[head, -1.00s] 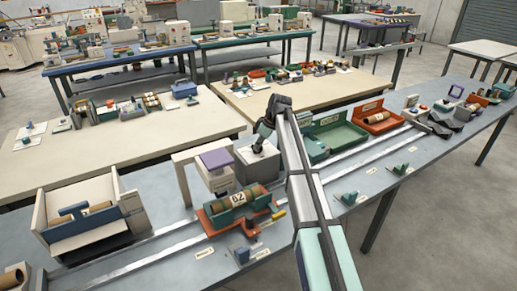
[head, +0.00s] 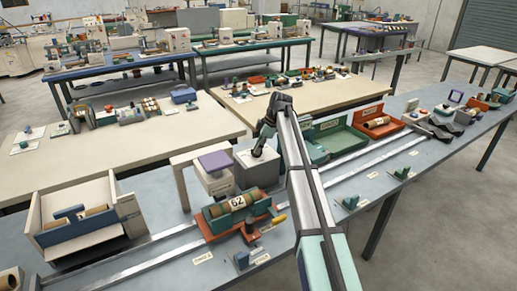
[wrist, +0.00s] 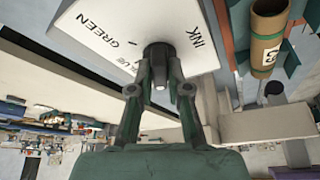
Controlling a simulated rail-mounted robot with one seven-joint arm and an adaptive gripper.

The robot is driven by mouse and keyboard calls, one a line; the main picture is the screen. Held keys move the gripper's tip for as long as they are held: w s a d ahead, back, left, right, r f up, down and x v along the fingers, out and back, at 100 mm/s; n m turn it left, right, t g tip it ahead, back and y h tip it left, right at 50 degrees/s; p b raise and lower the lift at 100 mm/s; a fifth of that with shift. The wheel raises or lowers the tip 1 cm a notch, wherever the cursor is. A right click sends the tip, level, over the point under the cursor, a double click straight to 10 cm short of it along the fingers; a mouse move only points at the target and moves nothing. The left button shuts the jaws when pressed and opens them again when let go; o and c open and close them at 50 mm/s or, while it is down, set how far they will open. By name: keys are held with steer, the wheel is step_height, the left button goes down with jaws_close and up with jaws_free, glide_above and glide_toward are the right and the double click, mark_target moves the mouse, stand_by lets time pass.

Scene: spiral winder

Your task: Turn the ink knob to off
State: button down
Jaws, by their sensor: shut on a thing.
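The ink knob (wrist: 157,51) is a small dark knob on a white panel (wrist: 105,35) in the wrist view. The panel is lettered INK, GREEN and a partly hidden BLUE. My gripper (wrist: 161,84) is shut on the knob, with a finger on each side of it. The fingers hide part of the lettering, and I cannot tell which mark the knob points to. In the head view the ink unit is a grey box (head: 257,172) on the blue-grey bench, and my gripper (head: 257,153) reaches down onto its top. The knob itself is hidden there.
A roll on an orange-red carriage (head: 209,229) stands in front of the box, on rails (head: 165,243). A purple-topped unit (head: 214,162) is close on the left. Green (head: 335,147) and orange (head: 365,110) trays lie to the right. Small green clamps are along the front.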

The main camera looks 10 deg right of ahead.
steer(key=c, duration=1.1)
jaws_free()
steer(key=v, duration=1.2)
steer(key=shift+a+r, duration=0.1)
